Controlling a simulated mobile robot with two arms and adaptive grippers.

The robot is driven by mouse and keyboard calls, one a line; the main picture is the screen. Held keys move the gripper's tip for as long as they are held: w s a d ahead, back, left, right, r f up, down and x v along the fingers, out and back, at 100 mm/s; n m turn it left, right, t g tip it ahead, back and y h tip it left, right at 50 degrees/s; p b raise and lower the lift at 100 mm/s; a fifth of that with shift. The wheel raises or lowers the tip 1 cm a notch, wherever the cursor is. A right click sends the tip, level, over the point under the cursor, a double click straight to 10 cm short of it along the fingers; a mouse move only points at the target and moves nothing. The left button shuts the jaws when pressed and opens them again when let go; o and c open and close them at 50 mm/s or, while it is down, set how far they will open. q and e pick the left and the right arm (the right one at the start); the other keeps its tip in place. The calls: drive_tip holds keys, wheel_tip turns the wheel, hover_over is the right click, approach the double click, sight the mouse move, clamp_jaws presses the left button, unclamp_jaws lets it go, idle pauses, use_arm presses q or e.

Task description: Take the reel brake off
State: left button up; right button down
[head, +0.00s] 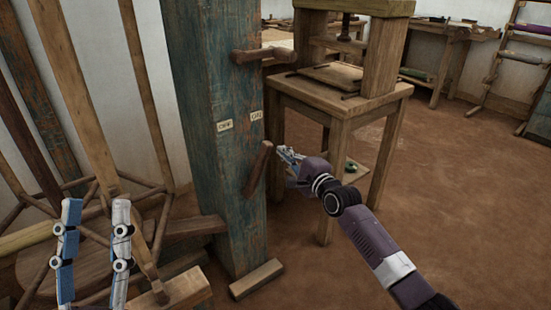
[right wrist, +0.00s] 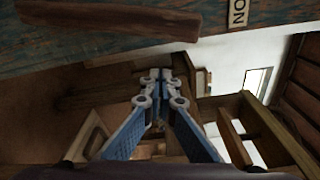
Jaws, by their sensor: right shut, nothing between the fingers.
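The brake lever looks to be the short dark wooden bar (head: 258,170) on the front of a weathered blue-green post (head: 215,95). It is tilted, its upper end leaning right below the right-hand small label (head: 256,115); another label (head: 225,125) sits left. In the right wrist view the bar (right wrist: 110,20) crosses the top, and a label reading "ON" (right wrist: 238,13) is near its end. My right gripper (head: 281,151) is shut and empty, just right of the bar's upper end; I cannot tell if they touch. My left gripper (head: 95,208) is open and empty at lower left.
A wooden peg handle (head: 262,54) sticks out of the post higher up. A wooden stand with a press (head: 335,100) is behind my right gripper. A wooden spoked reel frame (head: 145,200) fills the left. The brown floor (head: 460,200) at right is clear.

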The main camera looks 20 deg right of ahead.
sight(257, 171)
use_arm(q)
drive_tip(key=shift+s+a+r, duration=0.1)
drive_tip(key=shift+s+r, duration=0.2)
drive_tip(key=shift+s, duration=0.05)
use_arm(e)
drive_tip(key=shift+s+a+r, duration=0.15)
drive_tip(key=shift+s+a, duration=0.15)
drive_tip(key=shift+a, duration=0.25)
drive_tip(key=shift+s+a+r, duration=0.15)
drive_tip(key=shift+s+a, duration=0.1)
drive_tip(key=shift+a, duration=0.35)
drive_tip(key=shift+s+a+r, duration=0.15)
drive_tip(key=shift+s+a, duration=0.15)
drive_tip(key=shift+a, duration=0.25)
